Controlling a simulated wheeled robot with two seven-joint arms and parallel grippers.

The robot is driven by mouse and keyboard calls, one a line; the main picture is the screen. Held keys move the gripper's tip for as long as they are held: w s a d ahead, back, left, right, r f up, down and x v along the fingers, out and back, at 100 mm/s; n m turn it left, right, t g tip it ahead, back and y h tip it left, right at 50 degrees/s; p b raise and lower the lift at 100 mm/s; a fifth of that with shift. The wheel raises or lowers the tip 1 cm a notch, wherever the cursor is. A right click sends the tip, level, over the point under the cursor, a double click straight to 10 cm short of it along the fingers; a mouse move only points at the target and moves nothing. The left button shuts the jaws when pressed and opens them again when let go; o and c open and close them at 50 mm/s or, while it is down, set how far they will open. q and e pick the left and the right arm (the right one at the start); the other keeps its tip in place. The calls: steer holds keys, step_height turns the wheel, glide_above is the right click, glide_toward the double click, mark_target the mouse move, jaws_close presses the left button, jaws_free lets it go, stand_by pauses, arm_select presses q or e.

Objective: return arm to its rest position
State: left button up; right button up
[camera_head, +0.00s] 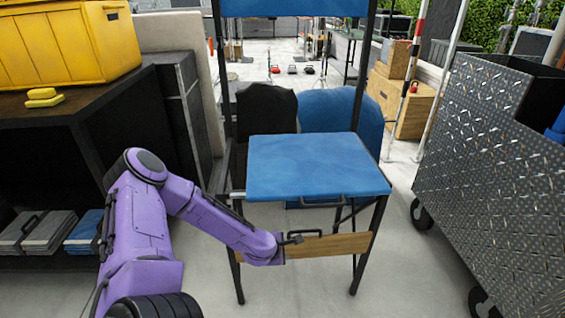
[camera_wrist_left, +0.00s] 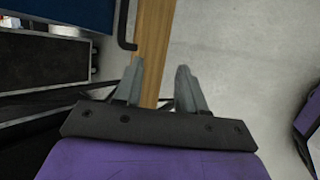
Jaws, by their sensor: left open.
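My purple left arm comes in from the left in the head view, and its gripper (camera_head: 296,241) is at the front of a blue folding chair (camera_head: 315,165), below the seat and by its wooden footrest (camera_head: 345,244). In the left wrist view the two grey fingers of the left gripper (camera_wrist_left: 157,85) are apart. The wooden footrest (camera_wrist_left: 153,40) shows beyond and between them; I cannot tell whether they touch it. Nothing is seen held. My right gripper is not in view.
A black shelf (camera_head: 85,90) with a yellow case (camera_head: 70,45) stands at the left. A metal tread-plate cart (camera_head: 475,150) on wheels stands at the right. A black bag (camera_head: 266,108) and a blue bag (camera_head: 342,112) are behind the chair. Concrete floor is clear right of the chair.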

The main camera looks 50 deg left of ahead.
arm_select(q)
steer(key=shift+s+d, duration=0.15)
steer(key=shift+s, duration=0.2)
stand_by(0.3)
steer(key=s+d+f+m+g, duration=0.1)
steer(key=s+d+m, duration=0.3)
steer(key=s+m, duration=0.2)
steer(key=s+d+f+m+g+p, duration=0.1)
steer(key=s+d+f+m+g, duration=0.1)
steer(key=s+d+m, duration=0.3)
steer(key=s+d+f+m+g+y+p, duration=0.1)
steer(key=s+d+m, duration=0.3)
steer(key=s+m, duration=0.5)
steer(key=s, duration=0.2)
steer(key=shift+s+d+f, duration=0.15)
steer(key=shift+s+d, duration=0.05)
steer(key=shift+s, duration=0.15)
